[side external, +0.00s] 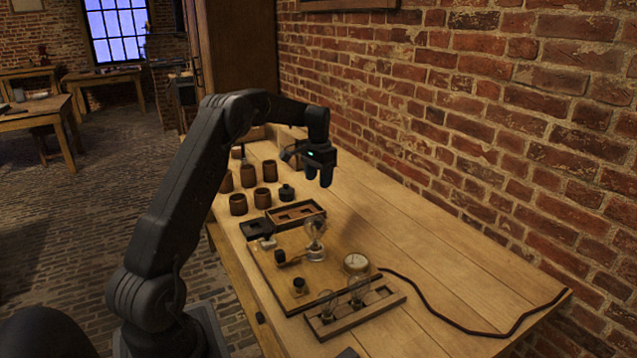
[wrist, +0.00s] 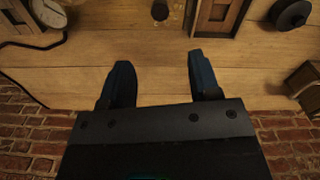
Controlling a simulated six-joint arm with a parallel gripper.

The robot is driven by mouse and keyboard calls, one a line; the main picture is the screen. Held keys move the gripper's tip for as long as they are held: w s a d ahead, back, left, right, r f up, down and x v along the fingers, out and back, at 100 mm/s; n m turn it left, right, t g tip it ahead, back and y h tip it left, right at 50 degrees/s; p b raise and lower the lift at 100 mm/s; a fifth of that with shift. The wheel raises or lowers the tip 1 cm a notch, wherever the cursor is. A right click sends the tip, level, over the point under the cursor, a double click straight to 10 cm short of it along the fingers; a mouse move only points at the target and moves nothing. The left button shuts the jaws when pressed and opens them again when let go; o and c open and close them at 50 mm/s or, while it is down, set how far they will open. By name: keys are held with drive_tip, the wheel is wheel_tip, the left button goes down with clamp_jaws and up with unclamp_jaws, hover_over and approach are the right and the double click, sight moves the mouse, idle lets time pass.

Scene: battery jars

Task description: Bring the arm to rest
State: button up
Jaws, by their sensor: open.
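My gripper (side external: 319,181) hangs above the wooden bench (side external: 440,255), fingers pointing down, toward the brick wall side. My arm reaches over the bench from the left in an arch. How high the fingertips are above the planks is hard to tell.
Several brown jars (side external: 238,204) stand left of my gripper. A wooden tray (side external: 318,209) and a board with a bulb (side external: 316,240) and dial (side external: 356,263) lie nearer the camera. A black cable (side external: 430,308) crosses the bench. The brick wall (side external: 480,120) runs along the right. Planks beside it are clear.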

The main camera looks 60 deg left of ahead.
drive_tip(key=s+d+r+m+t+y, duration=0.1)
drive_tip(key=s+d+r, duration=0.2)
drive_tip(key=d+r, duration=0.55)
drive_tip(key=s+d+r+t, duration=0.1)
drive_tip(key=s+d+r, duration=0.3)
drive_tip(key=d, duration=0.8)
drive_tip(key=s+d+m+t+h, duration=0.1)
drive_tip(key=s+d+t, duration=0.2)
drive_tip(key=s+d, duration=1.2)
drive_tip(key=s+f, duration=0.1)
drive_tip(key=s, duration=0.3)
drive_tip(key=shift+t, duration=0.3)
drive_tip(key=shift+r, duration=0.1)
drive_tip(key=shift+c, duration=0.4)
